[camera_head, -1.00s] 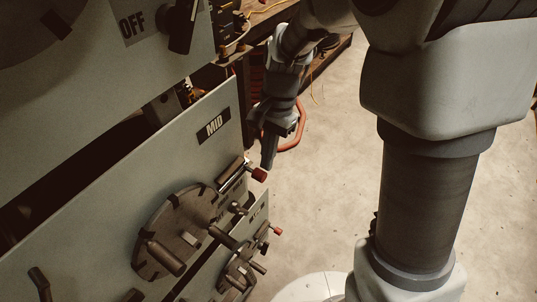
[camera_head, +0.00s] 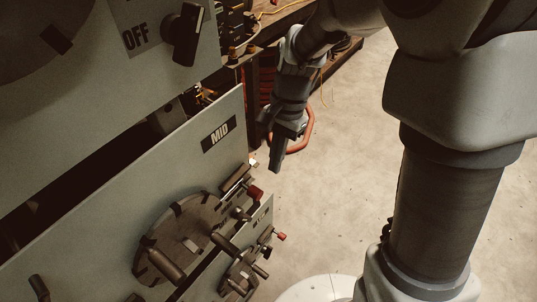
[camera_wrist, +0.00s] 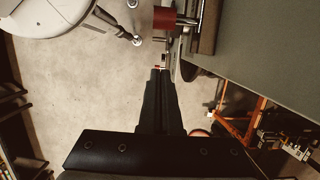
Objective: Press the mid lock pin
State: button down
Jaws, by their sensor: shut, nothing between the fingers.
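The mid lock pin has a red knob (camera_head: 255,193) at the right edge of the panel marked MID (camera_head: 219,135), below that label. In the head view the knob sits close against its dark sleeve (camera_head: 236,179). My gripper (camera_head: 276,168) is shut and empty, pointing down. Its tip shows above and to the right of the knob, with a gap between them. In the wrist view the shut fingers (camera_wrist: 159,72) point up the picture, and a large red knob (camera_wrist: 167,18) on a metal rod shows beyond them, apart from the tips.
A round crank plate (camera_head: 185,240) with handles is on the MID panel. A lower panel behind it carries another red-tipped pin (camera_head: 281,237). An OFF switch (camera_head: 187,32) is on the upper panel. Open floor (camera_head: 335,190) lies to the right.

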jog(key=v, duration=0.9)
jog(key=shift+s, duration=0.15)
jog(key=shift+r, duration=0.1)
jog(key=s+d+r+n+t+h, duration=0.1)
jog(key=s+d+r+n+t, duration=0.4)
jog(key=s+d, duration=0.5)
jog(key=s+n+t, duration=0.2)
jog(key=s, duration=0.1)
jog(key=shift+n+t+h, duration=0.3)
jog(key=shift+t, duration=0.1)
jog(key=shift+d+r, duration=0.1)
